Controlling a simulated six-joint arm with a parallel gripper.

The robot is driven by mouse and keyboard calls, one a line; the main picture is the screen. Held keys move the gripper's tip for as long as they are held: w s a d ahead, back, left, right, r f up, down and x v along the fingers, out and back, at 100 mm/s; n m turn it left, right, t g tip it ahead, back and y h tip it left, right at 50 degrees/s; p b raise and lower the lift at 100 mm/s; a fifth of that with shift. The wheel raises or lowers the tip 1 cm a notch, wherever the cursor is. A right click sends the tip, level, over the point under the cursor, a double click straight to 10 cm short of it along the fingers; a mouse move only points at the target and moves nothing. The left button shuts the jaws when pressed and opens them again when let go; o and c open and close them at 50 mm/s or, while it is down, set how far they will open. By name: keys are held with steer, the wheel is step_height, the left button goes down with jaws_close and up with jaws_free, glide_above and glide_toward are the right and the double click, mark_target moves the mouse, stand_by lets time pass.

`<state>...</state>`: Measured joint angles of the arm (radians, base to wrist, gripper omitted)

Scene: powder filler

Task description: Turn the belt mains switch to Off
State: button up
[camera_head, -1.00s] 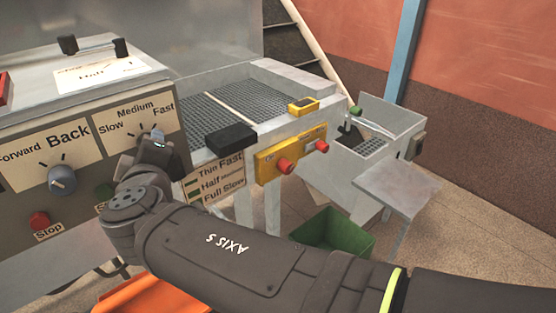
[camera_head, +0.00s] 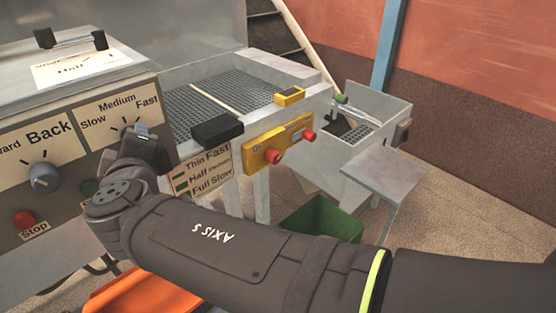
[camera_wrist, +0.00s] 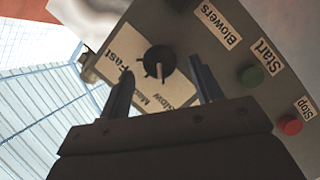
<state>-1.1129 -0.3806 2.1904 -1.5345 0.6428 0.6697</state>
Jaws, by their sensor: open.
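No switch labelled as the belt mains switch is readable. A yellow panel (camera_head: 279,143) with two red knobs, left (camera_head: 273,156) and right (camera_head: 308,135), is on the front of the mesh-topped machine; its small markings are too small to read. My gripper (camera_head: 143,142) is left of that panel, in front of the control box's Slow-Medium-Fast dial; its fingers are mostly hidden in the head view. In the wrist view my gripper (camera_wrist: 161,65) is open, with its two fingers on either side of the black speed dial (camera_wrist: 160,62). Contact with the dial cannot be told.
The control box has a Forward/Back knob (camera_head: 44,178), a red Stop button (camera_head: 24,219) and a green Start button (camera_wrist: 252,76). A black block (camera_head: 217,130) sits on the mesh machine's front edge. A green bin (camera_head: 322,218) and an orange object (camera_head: 150,296) are below my arm.

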steer(key=w+d+f+m+g+h, duration=0.1)
steer(key=w+d+f+m+g, duration=0.1)
steer(key=w+d+f, duration=0.45)
steer(key=w+d+f+m+g+h, duration=0.15)
steer(key=w+d+f, duration=0.25)
steer(key=w+f, duration=0.45)
steer(key=m+t+y, duration=0.2)
steer(key=y, duration=0.7)
glide_toward(277, 159)
steer(key=shift+h, duration=0.25)
steer(key=x, duration=1.1)
steer(key=c, duration=1)
